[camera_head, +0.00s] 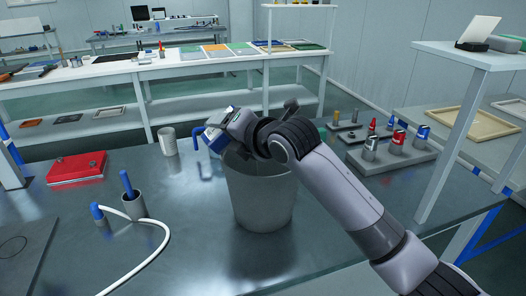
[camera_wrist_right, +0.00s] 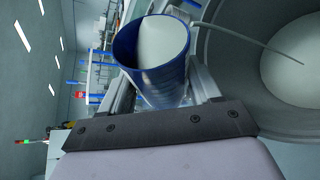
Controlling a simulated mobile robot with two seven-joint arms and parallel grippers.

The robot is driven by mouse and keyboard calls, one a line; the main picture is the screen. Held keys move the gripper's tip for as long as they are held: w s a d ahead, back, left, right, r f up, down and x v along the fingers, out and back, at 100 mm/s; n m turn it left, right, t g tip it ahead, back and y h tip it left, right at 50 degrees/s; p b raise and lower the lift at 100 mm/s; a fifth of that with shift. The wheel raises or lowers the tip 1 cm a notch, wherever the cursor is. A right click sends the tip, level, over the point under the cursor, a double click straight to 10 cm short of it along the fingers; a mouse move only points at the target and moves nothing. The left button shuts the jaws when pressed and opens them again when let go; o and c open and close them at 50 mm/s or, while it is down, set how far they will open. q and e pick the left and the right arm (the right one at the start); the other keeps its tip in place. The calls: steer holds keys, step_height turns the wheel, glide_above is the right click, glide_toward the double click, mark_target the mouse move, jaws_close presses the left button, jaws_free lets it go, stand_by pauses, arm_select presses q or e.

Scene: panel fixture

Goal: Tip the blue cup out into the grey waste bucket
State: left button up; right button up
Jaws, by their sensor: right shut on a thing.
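The blue cup (camera_wrist_right: 167,93) is in my right gripper (camera_wrist_right: 160,98), which is shut on it. In the wrist view its round mouth faces the camera, with a pale surface inside; I cannot tell whether that is contents or lining. The cup also shows in part in the head view (camera_head: 217,142), tilted, beside the far left rim of the grey waste bucket (camera_head: 258,205). My right gripper (camera_head: 218,135) hides much of it there. The bucket's inner wall (camera_wrist_right: 232,55) fills the right of the wrist view. My left gripper is out of view.
A grey cup (camera_head: 168,141) stands left of the bucket. A block with cans (camera_head: 400,158) stands at right. The table front is clear.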

steer(key=shift+f+m+y+b, duration=0.45)
steer(key=shift+m+b, duration=0.35)
steer(key=shift+b, duration=0.75)
stand_by(1.2)
steer(key=shift+d+f+m+y+b, duration=0.15)
steer(key=shift+f+m+y+b, duration=0.05)
steer(key=shift+m+y+b, duration=0.25)
stand_by(0.8)
steer(key=shift+w+d+f+m+y+b, duration=0.15)
steer(key=shift+w+d+f+m+b, duration=0.1)
steer(key=shift+d+m+b, duration=0.15)
steer(key=shift+w+d+f+m+y+b, duration=0.15)
steer(key=shift+w+d+m+b, duration=0.1)
steer(key=shift+d+b, duration=0.15)
stand_by(1.4)
steer(key=shift+w+d+r+m+y, duration=0.1)
steer(key=shift+d+r+m+y, duration=0.25)
steer(key=shift+m, duration=0.35)
stand_by(1.1)
